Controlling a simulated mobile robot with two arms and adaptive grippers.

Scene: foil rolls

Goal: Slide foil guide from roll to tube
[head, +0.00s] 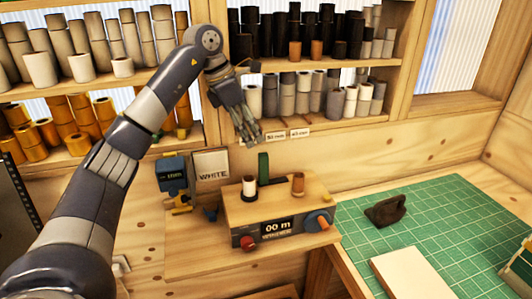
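The winding machine (268,222) stands on a wooden bench and its display reads "00 m". A white roll (249,187) stands upright on a dark base at the left of its top. A brown tube (298,184) stands upright at the right of its top. A green upright piece (263,167) stands between and behind them; I cannot tell if it is the foil guide. My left gripper (253,136) points down in front of the shelf, above and behind the machine, apart from it. Its finger opening is unclear. My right gripper is not in view.
A shelf (345,64) with black, grey and white rolls is behind my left gripper. A "WHITE" sign (211,164) and a blue device (172,174) stand left of the machine. A green mat (445,215) at right bears a dark tool (385,210) and a pale board (412,274).

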